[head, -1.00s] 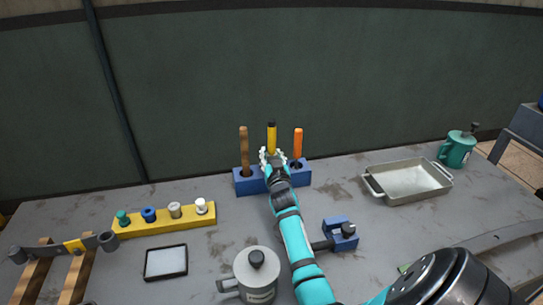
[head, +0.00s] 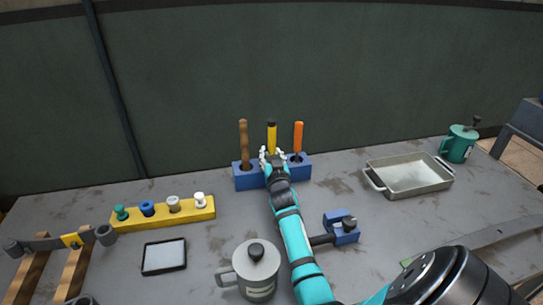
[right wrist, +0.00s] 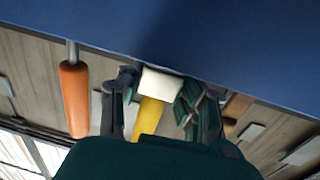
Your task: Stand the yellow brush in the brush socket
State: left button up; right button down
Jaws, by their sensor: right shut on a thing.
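The yellow brush (head: 272,136) stands upright, black tip up, at the middle of the blue rack (head: 247,181) in the head view. My right gripper (head: 273,157) is shut on its lower part, at the rack's middle. In the right wrist view my gripper fingers (right wrist: 153,100) flank the yellow handle (right wrist: 148,115) and a white part (right wrist: 161,83), which meets the edge of the blue rack (right wrist: 200,40). The gripper hides the brush's lower end in the head view, so I cannot tell how deep it sits. My left gripper is not in view.
A brown-handled tool (head: 244,145) and an orange-handled tool (head: 298,138) stand in the rack close on either side. A metal tray (head: 410,178) lies to the right. A yellow rack (head: 163,218) with several knobs is left. A grey can (head: 257,272) stands in front.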

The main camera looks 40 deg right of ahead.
jog(key=shift+f, duration=0.15)
jog(key=shift+f+b, duration=0.5)
jog(key=shift+b, duration=0.05)
jog(key=c, duration=1.2)
grip_release()
jog(key=o, duration=0.3)
jog(key=shift+o, duration=0.2)
jog(key=shift+f, duration=0.1)
jog(key=shift+s+a+f, duration=0.1)
jog(key=v, duration=1.1)
jog(key=shift+s+a+r, duration=0.2)
jog(key=shift+s+r, duration=0.05)
jog(key=shift+s, duration=0.05)
jog(key=shift+r, duration=0.1)
